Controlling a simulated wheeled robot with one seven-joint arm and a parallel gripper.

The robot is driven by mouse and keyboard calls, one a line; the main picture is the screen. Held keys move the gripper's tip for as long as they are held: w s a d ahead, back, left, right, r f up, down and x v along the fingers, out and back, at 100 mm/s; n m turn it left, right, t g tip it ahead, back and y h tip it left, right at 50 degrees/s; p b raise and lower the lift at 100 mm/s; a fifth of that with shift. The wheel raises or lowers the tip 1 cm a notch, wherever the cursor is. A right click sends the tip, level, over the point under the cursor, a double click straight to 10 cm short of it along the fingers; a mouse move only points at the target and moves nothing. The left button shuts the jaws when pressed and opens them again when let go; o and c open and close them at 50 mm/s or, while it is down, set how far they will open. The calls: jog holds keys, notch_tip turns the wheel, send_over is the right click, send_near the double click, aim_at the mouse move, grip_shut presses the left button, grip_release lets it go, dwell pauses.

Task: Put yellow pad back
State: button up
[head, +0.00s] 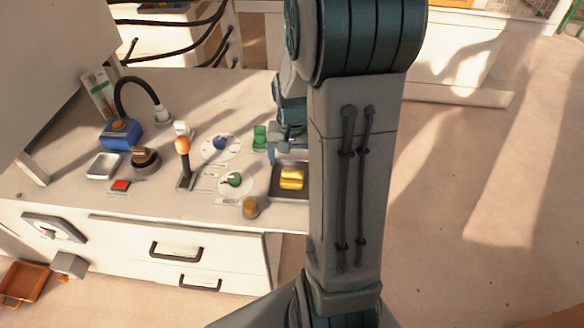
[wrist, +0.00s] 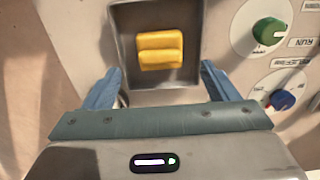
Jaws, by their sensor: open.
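The yellow pad (head: 291,179) lies in a dark square tray (head: 275,193) at the right end of the worktop. In the wrist view the yellow pad (wrist: 160,52) sits inside the tray (wrist: 128,22), with bare tray floor around it. My gripper (wrist: 160,85) is open and empty, its two blue fingers spread on either side of the tray's near edge, and the pad lies ahead of the fingertips. In the head view my arm hides part of the gripper and the tray's right side.
Left of the tray are a green-knob dial (head: 234,180), a blue-knob dial (head: 220,143), a green block (head: 260,137) and an orange-topped lever (head: 183,147). A brown knob (head: 250,208) stands near the front edge. A blue box (head: 121,134) and red button (head: 120,186) are farther left.

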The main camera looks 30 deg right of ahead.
aim_at(292, 173)
notch_tip(292, 173, up, 5)
jog(key=s+a+r+n+t, duration=0.2)
jog(key=s+a+r+n, duration=0.5)
jog(key=s+a, duration=0.5)
jog(key=shift+a+r, duration=0.2)
jog(key=shift+r, duration=0.05)
jog(key=shift+p, duration=0.3)
notch_tip(292, 173, up, 8)
jog(key=p, duration=0.7)
jog(key=shift+d+t, duration=0.2)
jog(key=shift+t, duration=0.2)
